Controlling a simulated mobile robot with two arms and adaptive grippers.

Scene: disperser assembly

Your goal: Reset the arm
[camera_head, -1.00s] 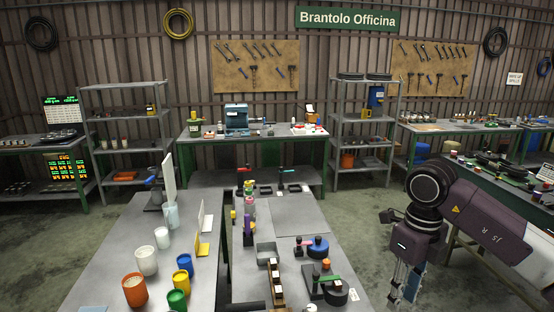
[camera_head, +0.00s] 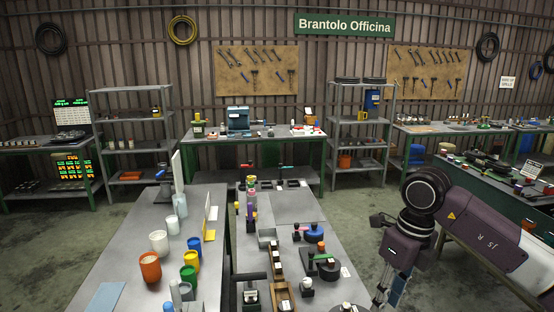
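My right arm (camera_head: 466,218) comes in from the right, bent at a dark round joint, beside the right edge of the near bench. Its gripper (camera_head: 384,296) points down at the bottom edge, and its fingertips are cut off or too small to read. I cannot tell whether it holds anything. My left arm and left gripper do not show. The left bench (camera_head: 128,262) carries an orange cup (camera_head: 150,267), a white cup (camera_head: 159,242) and blue, yellow and green cups. The right bench (camera_head: 290,208) carries dark fixtures and a green-handled device (camera_head: 322,262).
A wooden rack (camera_head: 278,262) and a blue-topped part (camera_head: 314,230) stand on the right bench. A narrow gap separates the two benches. Shelves (camera_head: 140,117) and a back workbench (camera_head: 253,137) stand behind. Open floor (camera_head: 375,205) lies right of the near benches.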

